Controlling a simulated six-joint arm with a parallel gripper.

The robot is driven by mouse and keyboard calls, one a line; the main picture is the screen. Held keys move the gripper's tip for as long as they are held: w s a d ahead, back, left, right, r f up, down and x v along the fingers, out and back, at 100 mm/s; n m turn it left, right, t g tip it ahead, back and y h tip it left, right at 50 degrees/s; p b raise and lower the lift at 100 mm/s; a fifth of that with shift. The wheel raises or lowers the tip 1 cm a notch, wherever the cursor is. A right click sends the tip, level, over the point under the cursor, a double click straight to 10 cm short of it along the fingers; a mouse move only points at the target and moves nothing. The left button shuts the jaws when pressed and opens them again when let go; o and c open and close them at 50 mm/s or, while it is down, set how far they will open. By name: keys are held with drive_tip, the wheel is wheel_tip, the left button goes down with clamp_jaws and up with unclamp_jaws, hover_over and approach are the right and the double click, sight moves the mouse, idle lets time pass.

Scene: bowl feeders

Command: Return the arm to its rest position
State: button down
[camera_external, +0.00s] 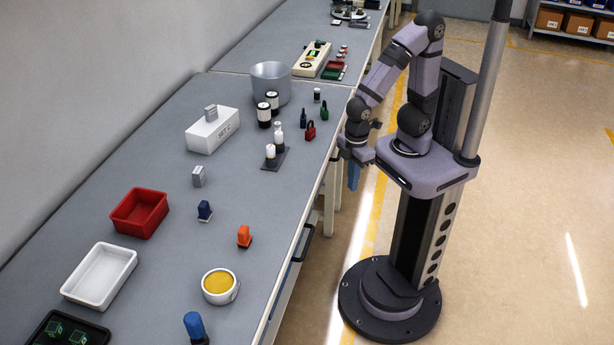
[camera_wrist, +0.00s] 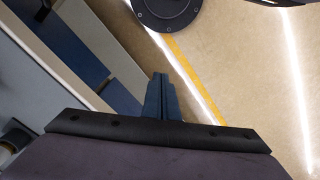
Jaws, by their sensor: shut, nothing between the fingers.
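My arm is folded over beside its column, to the right of the workbench (camera_external: 265,205). My gripper (camera_external: 353,178) hangs past the bench's right edge, with its blue fingers pointing down over the gap between bench and column. In the wrist view the two blue fingers (camera_wrist: 161,90) lie together, shut with nothing between them. Below them are the bench's side panels, the floor and part of my round base.
The bench edge is close to the left of my gripper. A black padlock-like item (camera_external: 303,118), a red padlock (camera_external: 310,130) and white bottles on a dark plate (camera_external: 272,160) stand near that edge. A grey pot (camera_external: 271,82) is farther back. Floor (camera_external: 520,200) on the right is clear.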

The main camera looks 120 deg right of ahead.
wheel_tip(320, 180, up, 11)
drive_tip(key=p, duration=0.8)
drive_tip(key=shift+f, duration=0.2)
